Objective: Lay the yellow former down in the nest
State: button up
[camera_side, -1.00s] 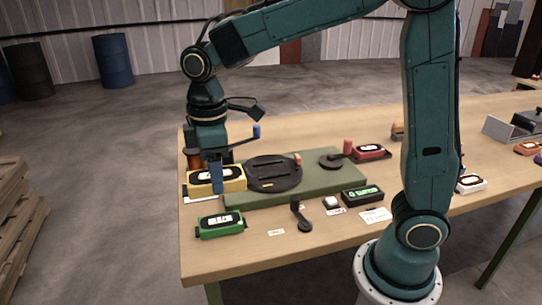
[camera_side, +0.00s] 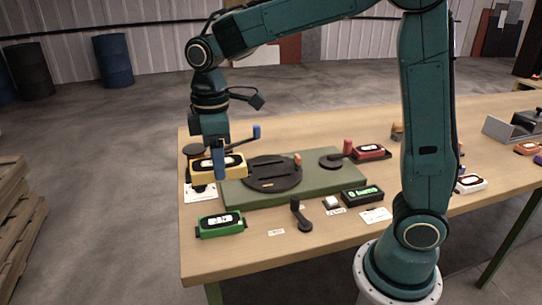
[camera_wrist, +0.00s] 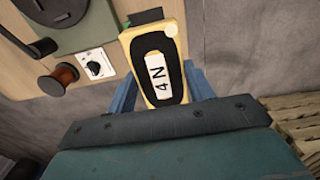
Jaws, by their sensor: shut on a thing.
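The yellow former (camera_side: 236,172), with a black oval and a white label, is held level above the left end of the table. My gripper (camera_side: 220,168) is shut on it, with a blue finger across its near side. A round black slotted plate (camera_side: 262,172) lies on a green base to the right of the former. I cannot tell for sure whether this plate is the nest.
The green base (camera_side: 245,200) also carries a smaller black disc with a red-handled crank (camera_side: 347,148). A green unit (camera_side: 221,229) lies in front, near a black lever (camera_side: 302,218) and a black box (camera_side: 362,197). A copper spool (camera_wrist: 62,78) and dial card (camera_wrist: 96,64) lie near the former.

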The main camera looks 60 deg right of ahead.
jog(key=w+d+r, duration=0.2)
jog(key=w+d, duration=0.2)
jog(key=d, duration=0.9)
notch_tip(320, 180, up, 3)
send_over(271, 170)
notch_tip(271, 170, down, 16)
jog(key=shift+f, duration=0.1)
jog(key=shift+f, duration=0.1)
jog(key=shift+f, duration=2)
jog(key=shift+f, duration=0.1)
jog(key=o, duration=1.1)
jog(key=shift+o, duration=0.2)
